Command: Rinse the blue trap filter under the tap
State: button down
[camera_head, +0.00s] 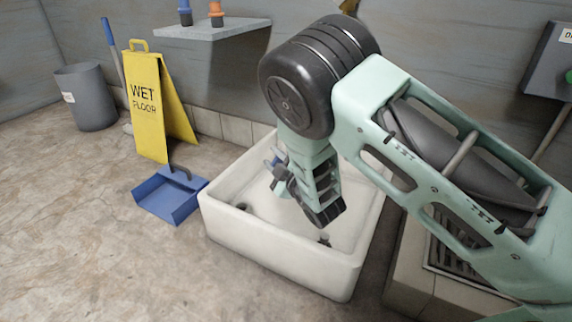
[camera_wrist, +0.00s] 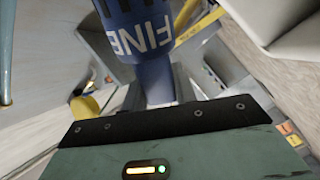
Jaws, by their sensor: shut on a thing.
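The blue trap filter (camera_wrist: 150,45) with white lettering reading "FINE" fills the upper middle of the wrist view, its narrow end toward my gripper. In the head view, a small blue part of it (camera_head: 277,158) shows beside my gripper (camera_head: 279,174), over the white basin (camera_head: 275,262). My gripper is shut on the filter; its fingertips are mostly hidden in both views. The tap is not clearly seen; my arm covers much of the basin's back and right side. I cannot tell whether water is running.
A yellow wet floor sign (camera_head: 150,110), blue dustpan (camera_head: 165,200) and grey bin (camera_head: 88,98) stand left of the basin. A metal grate (camera_head: 450,262) lies to the right. The front-left floor is clear.

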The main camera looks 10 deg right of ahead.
jog(key=s+a+r+p, duration=0.3)
jog(key=s+a+r, duration=0.2)
jog(key=s+a, duration=0.2)
jog(key=shift+s+a+r+p, duration=0.2)
jog(key=shift+s+r+p, duration=0.2)
jog(key=shift+s, duration=0.7)
jog(key=d+r+m+t+h+p, duration=0.15)
jog(key=d+h+p, duration=0.45)
jog(key=d, duration=1)
jog(key=d+r+m+h+p, duration=0.1)
jog(key=d+r+m+p, duration=0.15)
jog(key=d+p, duration=1.1)
jog(key=s+r+p, duration=0.3)
jog(key=r+p, duration=0.8)
jog(key=s+d+r+p, duration=0.1)
jog(key=s+r+p, duration=0.2)
jog(key=r+p, duration=0.8)
jog(key=s+d+r+p, duration=0.1)
jog(key=s+r+p, duration=0.2)
jog(key=r+p, duration=0.8)
jog(key=shift+s+d+r+m+p, duration=0.25)
jog(key=shift+s+m+p, duration=0.05)
jog(key=shift+p, duration=0.1)
